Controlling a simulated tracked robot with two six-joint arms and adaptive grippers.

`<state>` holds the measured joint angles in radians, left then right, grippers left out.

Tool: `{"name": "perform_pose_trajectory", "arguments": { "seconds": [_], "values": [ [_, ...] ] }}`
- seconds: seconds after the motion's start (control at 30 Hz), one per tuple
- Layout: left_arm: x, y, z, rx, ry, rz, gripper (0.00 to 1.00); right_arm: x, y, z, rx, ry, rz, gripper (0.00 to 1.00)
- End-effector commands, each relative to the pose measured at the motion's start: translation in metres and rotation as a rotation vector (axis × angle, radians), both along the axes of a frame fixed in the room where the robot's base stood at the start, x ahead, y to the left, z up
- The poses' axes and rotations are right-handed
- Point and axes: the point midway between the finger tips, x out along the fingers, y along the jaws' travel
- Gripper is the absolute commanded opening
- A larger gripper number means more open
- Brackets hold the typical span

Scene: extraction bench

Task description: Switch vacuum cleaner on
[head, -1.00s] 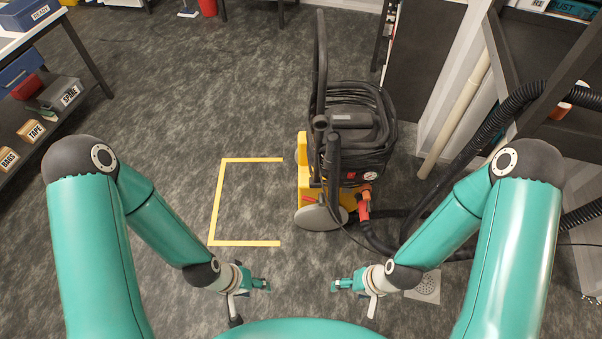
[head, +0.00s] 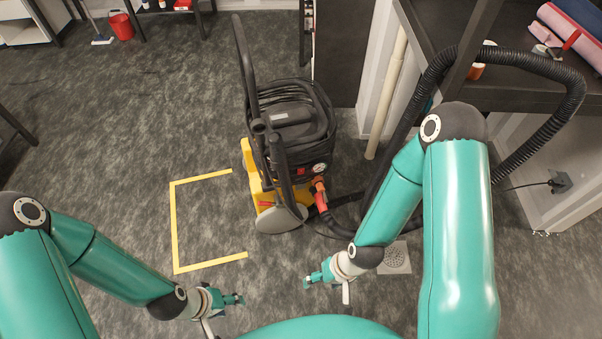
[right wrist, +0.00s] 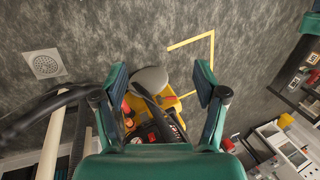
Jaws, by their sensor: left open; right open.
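The vacuum cleaner (head: 290,140) stands upright on the grey floor in the middle of the head view, with a black body, yellow base and coiled black cable. A red-orange fitting (head: 320,190) and a round gauge (head: 319,167) are on its near side. My left gripper (head: 238,299) is open and empty, low in the head view. My right gripper (head: 309,280) is open and empty, nearer than the cleaner and apart from it. In the right wrist view the cleaner's yellow base (right wrist: 172,104) shows beyond the open fingers.
Yellow tape (head: 174,228) marks the floor left of the cleaner. A black hose (head: 440,65) arches from the right-hand shelf (head: 520,98) down behind my right arm. A floor drain (head: 394,258) lies right of my right gripper. A red bucket (head: 121,27) stands far back. Floor at left is clear.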

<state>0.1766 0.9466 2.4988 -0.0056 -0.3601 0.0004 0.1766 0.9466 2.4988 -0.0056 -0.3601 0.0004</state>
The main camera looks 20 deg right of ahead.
Motion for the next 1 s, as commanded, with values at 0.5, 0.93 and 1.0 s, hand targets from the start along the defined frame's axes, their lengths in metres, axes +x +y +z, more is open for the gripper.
{"name": "perform_pose_trajectory", "arguments": {
  "seconds": [0.5, 0.93, 1.0],
  "values": [
    [0.0000, 0.0000, 0.0000, 0.000, 0.000, 0.000, 0.52, 0.0000, 0.0000, 0.0000, 0.000, 0.000, 0.000, 0.02],
    [0.0000, 0.0000, 0.0000, 0.000, 0.000, 0.000, 0.52, 0.0000, 0.0000, 0.0000, 0.000, 0.000, 0.000, 0.00],
    [0.0000, 0.0000, 0.0000, 0.000, 0.000, 0.000, 0.52, 0.0000, 0.0000, 0.0000, 0.000, 0.000, 0.000, 0.00]
  ]
}}
